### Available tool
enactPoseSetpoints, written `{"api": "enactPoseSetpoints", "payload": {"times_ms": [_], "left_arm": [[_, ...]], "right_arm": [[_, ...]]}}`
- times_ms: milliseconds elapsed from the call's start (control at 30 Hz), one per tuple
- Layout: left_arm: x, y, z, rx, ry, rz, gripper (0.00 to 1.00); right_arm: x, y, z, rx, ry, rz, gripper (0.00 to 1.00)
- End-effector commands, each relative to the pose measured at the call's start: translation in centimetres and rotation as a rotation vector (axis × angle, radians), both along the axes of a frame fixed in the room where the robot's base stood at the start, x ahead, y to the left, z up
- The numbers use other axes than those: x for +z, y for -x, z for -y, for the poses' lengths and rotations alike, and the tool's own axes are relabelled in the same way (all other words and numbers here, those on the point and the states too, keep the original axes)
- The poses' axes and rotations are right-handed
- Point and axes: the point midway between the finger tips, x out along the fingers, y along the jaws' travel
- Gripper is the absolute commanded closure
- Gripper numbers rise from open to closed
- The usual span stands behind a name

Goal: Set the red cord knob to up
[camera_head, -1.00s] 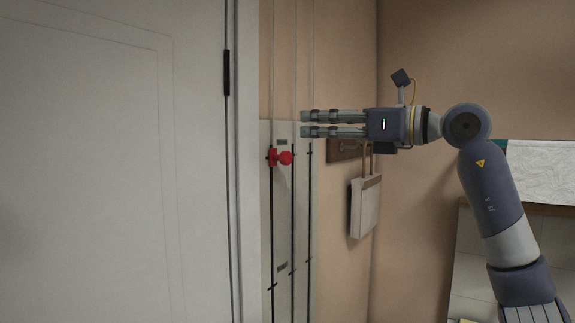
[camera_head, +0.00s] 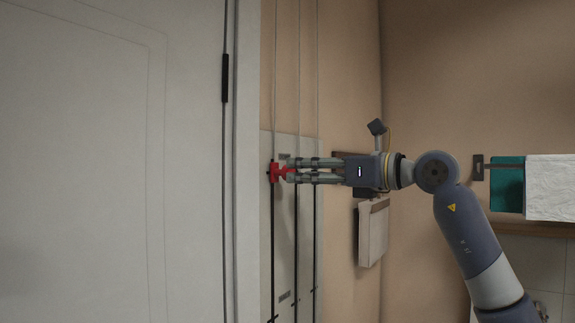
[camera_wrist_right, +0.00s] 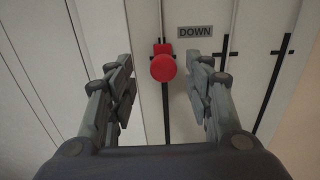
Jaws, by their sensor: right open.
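The red cord knob (camera_head: 275,171) is a round red ball on a small red bracket, on the leftmost cord of the wall panel (camera_head: 284,230). It sits near the panel's upper label. In the right wrist view the knob (camera_wrist_right: 163,68) lies between the open fingers, around the level of their tips, with no clear contact. A label reading DOWN (camera_wrist_right: 195,32) is just above and right of it there. My right gripper (camera_head: 289,171) points left at the knob, its fingertips partly covering it in the head view. My left gripper is not in view.
Two more dark cords (camera_head: 296,240) with small cross marks run beside the knob's cord. A white door (camera_head: 110,170) is on the left. A pale bag (camera_head: 373,232) hangs behind my right gripper. Teal (camera_head: 507,180) and white towels (camera_head: 550,185) hang at right.

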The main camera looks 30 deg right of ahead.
Motion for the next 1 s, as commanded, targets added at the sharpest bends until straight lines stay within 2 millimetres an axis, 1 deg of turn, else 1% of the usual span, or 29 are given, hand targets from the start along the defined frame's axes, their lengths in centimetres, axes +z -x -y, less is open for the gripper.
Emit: {"api": "enactPoseSetpoints", "payload": {"times_ms": [33,100,300,433,667,700,767,800,900,1000], "left_arm": [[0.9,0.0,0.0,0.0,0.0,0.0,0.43],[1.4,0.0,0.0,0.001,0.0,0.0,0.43],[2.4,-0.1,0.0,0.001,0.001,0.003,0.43],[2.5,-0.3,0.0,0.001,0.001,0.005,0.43],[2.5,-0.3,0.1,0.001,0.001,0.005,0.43],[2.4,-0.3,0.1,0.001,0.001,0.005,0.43],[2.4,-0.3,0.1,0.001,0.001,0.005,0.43],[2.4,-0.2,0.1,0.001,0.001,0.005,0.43],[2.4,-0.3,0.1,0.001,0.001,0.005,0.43],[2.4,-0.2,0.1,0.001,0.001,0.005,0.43]], "right_arm": [[0.4,-1.0,-0.4,0.002,-0.001,-0.004,0.53],[0.3,-2.2,-1.0,0.002,0.0,-0.004,0.53],[0.2,-4.3,-1.7,-0.001,0.001,-0.002,0.53],[0.0,-4.8,-2.0,0.0,0.0,-0.001,0.53],[-0.1,-4.9,-2.0,-0.001,0.0,-0.001,0.53],[-0.1,-4.9,-2.0,-0.001,0.0,-0.001,0.57],[-0.1,-4.8,-2.0,-0.001,0.0,-0.001,0.71],[-0.1,-4.8,-2.0,-0.001,0.0,-0.001,0.8],[-0.1,-4.8,-2.0,-0.001,0.0,-0.001,1.0],[-0.1,-4.8,-2.0,-0.001,0.0,-0.001,1.0]]}}
